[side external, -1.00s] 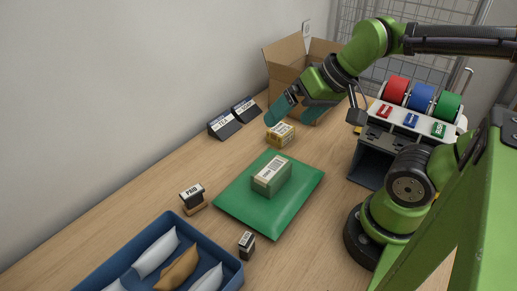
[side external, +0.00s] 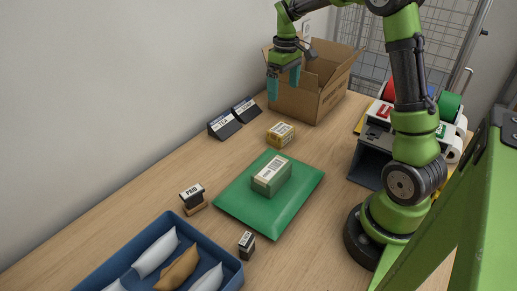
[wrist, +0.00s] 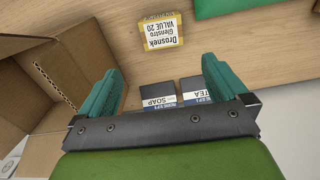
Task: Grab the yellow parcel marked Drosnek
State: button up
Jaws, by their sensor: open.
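The yellow parcel (side external: 280,134) is a small box lying on the wooden counter behind the green padded envelope. In the wrist view its label reads Drosnek, Glenstro, VALUE 20, and the parcel (wrist: 161,29) is beyond the fingertips, near the top middle. My gripper (side external: 283,92) has teal fingers pointing down, raised in front of the open cardboard box. In the wrist view the gripper (wrist: 163,78) is open with nothing between its fingers. The parcel is apart from the gripper.
An open cardboard box (side external: 318,100) stands behind the parcel. Dark SOAP and TEA signs (side external: 224,126) stand to its left. A green envelope (side external: 240,208) bears a green box (side external: 271,177). A blue tray (side external: 232,277) holds several pouches.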

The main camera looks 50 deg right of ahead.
aim_at(281, 128)
jog(key=f, duration=1.6)
jog(key=shift+s+a+f, duration=0.1)
jog(key=shift+a+f, duration=0.1)
